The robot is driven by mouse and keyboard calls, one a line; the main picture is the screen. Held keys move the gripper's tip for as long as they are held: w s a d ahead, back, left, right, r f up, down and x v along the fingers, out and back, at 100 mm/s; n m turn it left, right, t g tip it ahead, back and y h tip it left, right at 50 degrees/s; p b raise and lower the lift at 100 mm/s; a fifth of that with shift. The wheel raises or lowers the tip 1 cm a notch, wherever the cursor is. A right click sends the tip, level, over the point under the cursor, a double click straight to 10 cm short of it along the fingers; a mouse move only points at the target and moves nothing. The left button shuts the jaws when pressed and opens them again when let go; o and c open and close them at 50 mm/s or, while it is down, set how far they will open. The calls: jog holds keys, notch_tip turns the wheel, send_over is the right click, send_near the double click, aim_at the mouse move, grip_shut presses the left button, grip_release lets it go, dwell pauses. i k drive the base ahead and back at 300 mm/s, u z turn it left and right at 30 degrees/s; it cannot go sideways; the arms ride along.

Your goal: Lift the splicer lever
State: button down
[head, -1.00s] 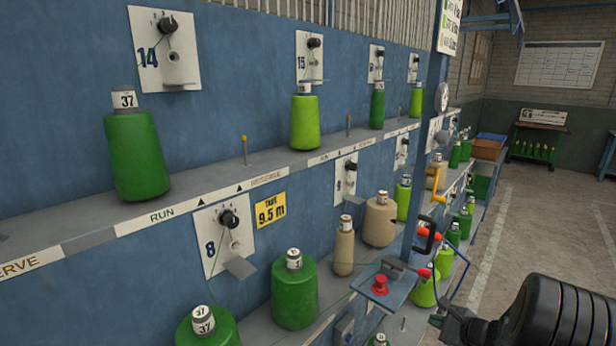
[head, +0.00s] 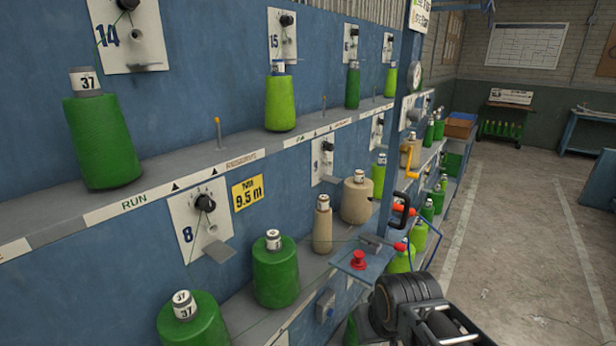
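A small blue bracket plate (head: 345,265) juts from the rack at lower centre-right. It carries a grey block (head: 371,243), which looks like the splicer, and a red mushroom knob (head: 358,260). A red-tipped lever end (head: 400,246) shows just right of the block; I cannot tell whether it is raised.
Green cones (head: 275,270) and beige cones (head: 357,200) stand on the lower shelf (head: 235,325) close to the bracket. A yellow crank (head: 411,160) and a blue hose (head: 428,235) are nearby.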

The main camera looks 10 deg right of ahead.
aim_at(370, 237)
jog(key=z, duration=1.05)
jog(key=k, duration=0.65)
jog(key=u, duration=1.05)
